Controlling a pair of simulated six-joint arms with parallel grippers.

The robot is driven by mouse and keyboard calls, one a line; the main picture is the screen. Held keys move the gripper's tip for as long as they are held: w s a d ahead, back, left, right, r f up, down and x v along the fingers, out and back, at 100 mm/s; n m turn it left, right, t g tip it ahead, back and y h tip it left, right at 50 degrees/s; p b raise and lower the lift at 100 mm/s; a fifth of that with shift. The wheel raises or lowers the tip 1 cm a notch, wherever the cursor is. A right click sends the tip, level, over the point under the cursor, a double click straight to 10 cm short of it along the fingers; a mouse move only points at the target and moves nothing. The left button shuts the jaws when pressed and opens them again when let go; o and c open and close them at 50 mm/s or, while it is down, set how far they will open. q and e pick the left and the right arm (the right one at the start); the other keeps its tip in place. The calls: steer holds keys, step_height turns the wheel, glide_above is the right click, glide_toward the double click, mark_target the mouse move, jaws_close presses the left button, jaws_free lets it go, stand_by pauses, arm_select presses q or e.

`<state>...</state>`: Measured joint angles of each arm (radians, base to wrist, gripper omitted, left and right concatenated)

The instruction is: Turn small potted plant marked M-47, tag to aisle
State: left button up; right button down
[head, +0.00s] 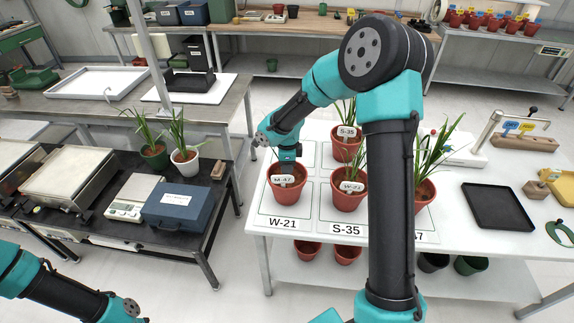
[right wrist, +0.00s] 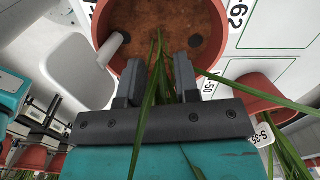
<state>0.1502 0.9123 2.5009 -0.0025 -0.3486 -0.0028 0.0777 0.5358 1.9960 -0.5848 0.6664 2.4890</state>
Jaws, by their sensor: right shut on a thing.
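The small red pot marked M-47 (head: 287,198) stands on the left of the white table, in the square labelled W-21. Its white tag (head: 284,180) faces the head camera. My right gripper (head: 289,160) reaches down over the pot from above and behind. In the right wrist view, the fingers of my right gripper (right wrist: 160,85) are shut on the potted plant at the near side of the pot (right wrist: 107,20), with green leaves between and around them. The leaves hide the exact contact. My left gripper is out of view; only its arm shows at lower left.
Close by stand red pots tagged W-21 (head: 349,201) and S-35 (head: 347,152), and another plant (head: 427,190) partly behind my right arm. A black tray (head: 497,207) lies at right. A blue box (head: 180,207) and two more plants are on the left bench.

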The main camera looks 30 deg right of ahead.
steer(key=shift+m, duration=0.8)
steer(key=shift+f, duration=0.15)
stand_by(0.4)
steer(key=c, duration=0.8)
jaws_free()
steer(key=shift+f, duration=0.1)
step_height(320, 180, up, 18)
steer(key=shift+f, duration=0.25)
